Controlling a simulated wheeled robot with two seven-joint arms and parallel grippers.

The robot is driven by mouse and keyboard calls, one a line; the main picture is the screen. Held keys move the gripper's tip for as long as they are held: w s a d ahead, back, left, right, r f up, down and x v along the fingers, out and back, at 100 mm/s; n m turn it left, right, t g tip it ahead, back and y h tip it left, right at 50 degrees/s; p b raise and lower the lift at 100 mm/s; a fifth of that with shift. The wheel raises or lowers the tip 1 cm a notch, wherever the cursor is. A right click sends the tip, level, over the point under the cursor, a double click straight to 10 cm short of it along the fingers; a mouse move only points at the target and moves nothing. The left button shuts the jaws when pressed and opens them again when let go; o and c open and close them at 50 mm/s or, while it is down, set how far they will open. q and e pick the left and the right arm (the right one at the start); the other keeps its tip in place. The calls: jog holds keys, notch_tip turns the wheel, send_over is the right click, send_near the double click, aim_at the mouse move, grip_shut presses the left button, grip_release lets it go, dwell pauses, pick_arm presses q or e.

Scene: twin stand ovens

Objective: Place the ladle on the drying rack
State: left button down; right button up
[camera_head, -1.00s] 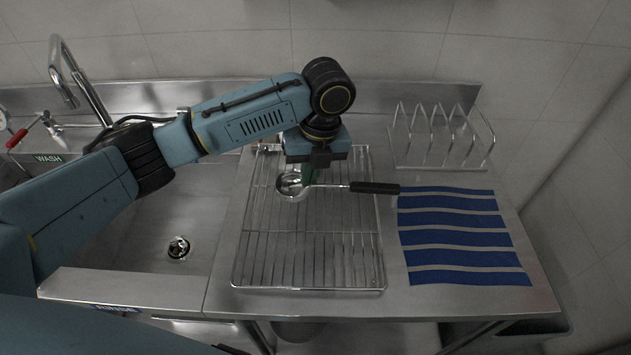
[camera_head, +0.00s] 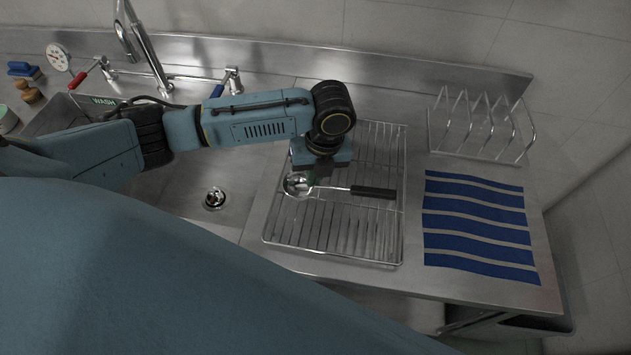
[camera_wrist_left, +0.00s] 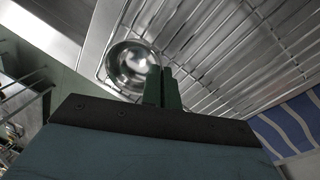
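The ladle has a round steel bowl (camera_head: 297,185), a thin shaft and a black handle (camera_head: 373,192) pointing right. It lies over the wire drying rack (camera_head: 335,256), within its outline; I cannot tell whether it rests on the wires or sits just above. My left gripper (camera_head: 311,179) points down at the shaft beside the bowl. In the left wrist view, the fingers (camera_wrist_left: 162,78) are close together beside the shiny bowl (camera_wrist_left: 130,64), and the shaft is hidden behind them. They look shut on the shaft. My right gripper is not in view.
The sink with its drain (camera_head: 214,198) is left of the rack. A blue striped mat (camera_head: 475,222) and a wire plate stand (camera_head: 480,130) are to the right. A faucet (camera_head: 140,45) stands at the back left. My own blue arm covers the foreground.

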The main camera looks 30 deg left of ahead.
pick_arm(q)
jog(key=shift+f, duration=1.55)
jog(key=c, duration=1.7)
grip_release()
jog(key=shift+f, duration=0.1)
jog(key=r, duration=0.4)
jog(key=d+r, duration=0.1)
jog(key=r, duration=0.3)
jog(key=w+r, duration=0.1)
jog(key=r, duration=0.3)
jog(key=shift+d, duration=0.3)
